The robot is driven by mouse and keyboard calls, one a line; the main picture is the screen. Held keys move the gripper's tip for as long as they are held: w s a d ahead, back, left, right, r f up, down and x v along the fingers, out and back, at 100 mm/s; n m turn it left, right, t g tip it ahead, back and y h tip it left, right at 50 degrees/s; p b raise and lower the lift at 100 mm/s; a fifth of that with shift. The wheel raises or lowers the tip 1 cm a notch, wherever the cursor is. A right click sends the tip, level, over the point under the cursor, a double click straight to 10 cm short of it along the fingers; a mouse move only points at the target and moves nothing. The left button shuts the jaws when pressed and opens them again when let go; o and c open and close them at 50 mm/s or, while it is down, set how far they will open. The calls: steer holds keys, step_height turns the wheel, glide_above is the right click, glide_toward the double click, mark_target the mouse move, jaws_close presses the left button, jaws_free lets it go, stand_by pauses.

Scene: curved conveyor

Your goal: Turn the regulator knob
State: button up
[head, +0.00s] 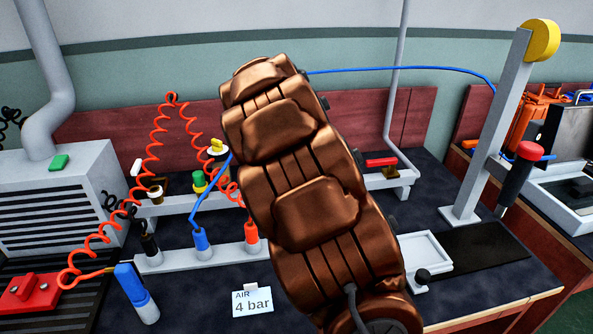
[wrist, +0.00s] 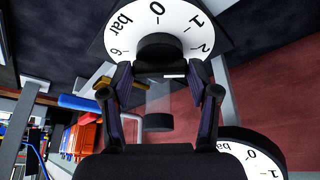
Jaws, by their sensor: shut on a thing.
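In the wrist view a black knob (wrist: 157,45) sits at the middle of a white dial (wrist: 118,42) marked "bar", 0, 1, 2 and 6. My gripper (wrist: 159,70) has its two fingers on either side of the knob's near end and is shut on it. A short white mark shows at the knob's near edge, between the fingertips. In the head view my bronze arm covers the middle of the bench and hides the knob, the dial and my gripper. A card (head: 252,302) on the bench reads "AIR 4 bar".
A second white dial (wrist: 252,158) shows at the lower right of the wrist view. In the head view, coiled red hoses (head: 150,150) and a tool rail (head: 200,257) stand left of my arm. A grey post (head: 489,130) and a white tray (head: 425,252) are to its right.

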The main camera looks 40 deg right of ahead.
steer(key=o, duration=1.2)
steer(key=shift+c, duration=0.2)
steer(key=shift+r, duration=0.15)
steer(key=v, duration=1.2)
steer(key=shift+s, duration=0.15)
steer(key=s+a+f+n+g+y, duration=0.1)
steer(key=s+a+f+n, duration=0.5)
steer(key=s, duration=0.5)
steer(key=s+a+f+n+g+y, duration=0.25)
steer(key=s+a+f, duration=0.25)
steer(key=s+a, duration=0.5)
steer(key=s+a+f+n+g+y, duration=0.1)
steer(key=s+a+f+n, duration=0.45)
steer(key=s, duration=0.75)
step_height(320, 180, up, 16)
steer(key=t+p, duration=0.1)
steer(key=p, duration=1.3)
steer(key=shift+w+p, duration=0.3)
steer(key=shift+w, duration=0.1)
